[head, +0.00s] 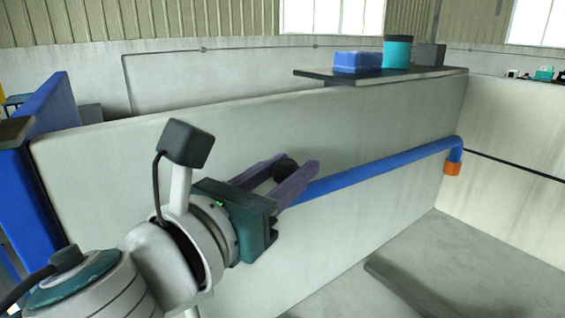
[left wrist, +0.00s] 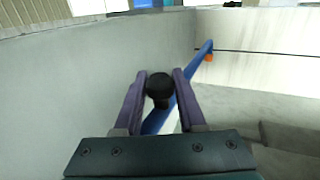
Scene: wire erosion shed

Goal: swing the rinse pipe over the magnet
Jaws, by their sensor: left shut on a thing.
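The rinse pipe (head: 385,165) is a long blue tube along the inner side of a pale wall. Its far end bends down into an orange nozzle (head: 453,169). The pipe (left wrist: 187,95) and nozzle (left wrist: 209,57) also show in the left wrist view. My left gripper (head: 300,164) has its purple fingers shut on a black knob (left wrist: 159,88) at the pipe's near end. The knob sits between the fingertips. The pipe's near end is partly hidden by the gripper. I cannot make out a magnet for certain. My right gripper is not in view.
A dark ledge (head: 440,72) on the wall top holds a blue box (head: 357,62), a teal cup (head: 397,52) and a grey block (head: 430,54). A long grey bar (head: 400,285) lies on the basin floor. The space under the nozzle looks clear.

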